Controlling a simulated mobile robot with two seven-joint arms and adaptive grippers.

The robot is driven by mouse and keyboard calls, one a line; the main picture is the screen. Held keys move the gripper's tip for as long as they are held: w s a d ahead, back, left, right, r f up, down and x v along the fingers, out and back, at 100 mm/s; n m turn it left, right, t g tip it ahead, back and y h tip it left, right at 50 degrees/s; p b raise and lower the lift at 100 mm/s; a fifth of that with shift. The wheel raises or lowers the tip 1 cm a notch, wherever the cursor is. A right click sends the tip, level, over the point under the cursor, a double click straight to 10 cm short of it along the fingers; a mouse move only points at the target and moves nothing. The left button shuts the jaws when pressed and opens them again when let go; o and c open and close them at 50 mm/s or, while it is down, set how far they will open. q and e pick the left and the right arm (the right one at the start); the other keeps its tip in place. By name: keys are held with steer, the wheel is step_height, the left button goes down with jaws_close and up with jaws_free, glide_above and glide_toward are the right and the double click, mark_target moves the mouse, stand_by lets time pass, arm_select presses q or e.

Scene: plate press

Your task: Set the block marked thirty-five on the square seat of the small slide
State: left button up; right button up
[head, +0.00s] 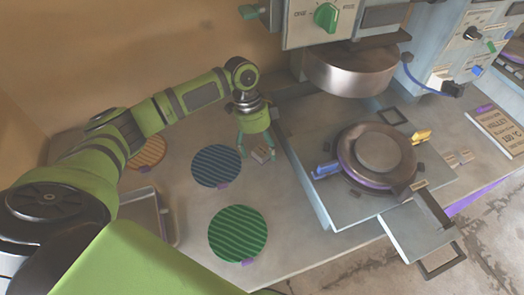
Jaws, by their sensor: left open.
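My left gripper (257,152) points down near the middle of the table, with its fingers apart. The small slide (415,232) appears to be the pale plate with a dark handle at the press's front right. Its square seat is not clearly made out. My right gripper is not in view.
The press head (350,68) hangs above a round mould (377,155) on a large pale plate. Blue (327,169) and yellow (421,136) parts flank the mould. Blue (217,165), green (238,233) and orange (147,152) ribbed discs and a metal tray (167,218) occupy the left.

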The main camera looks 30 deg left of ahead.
arm_select(q)
steer(key=shift+d+f, duration=0.1)
steer(key=shift+f, duration=0.25)
jaws_close()
steer(key=shift+r, duration=0.1)
